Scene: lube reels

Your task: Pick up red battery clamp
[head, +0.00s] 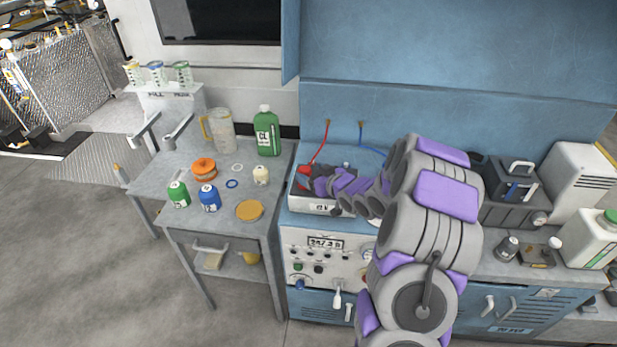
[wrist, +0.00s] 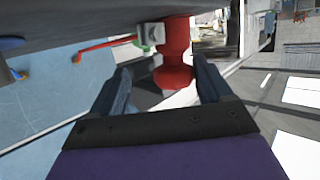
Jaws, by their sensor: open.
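The red battery clamp (wrist: 174,62) shows in the wrist view between the two fingers of my gripper (wrist: 162,85), toward their tips. The fingers stand apart on either side of it, and I cannot tell whether either touches it. In the head view a small red part of the clamp (head: 304,170) shows at the left of the tray on the blue console, with a red cable (head: 320,146) rising behind it to the blue back panel. My gripper (head: 312,179) is over that tray, and my arm hides much of the area to its right.
A blue cable (head: 361,135) hangs from the panel beside the red one. A grey table (head: 219,177) at left holds a green bottle (head: 267,132), a clear jug (head: 219,130) and several small containers. A dark case (head: 512,195) stands on the counter right of my arm.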

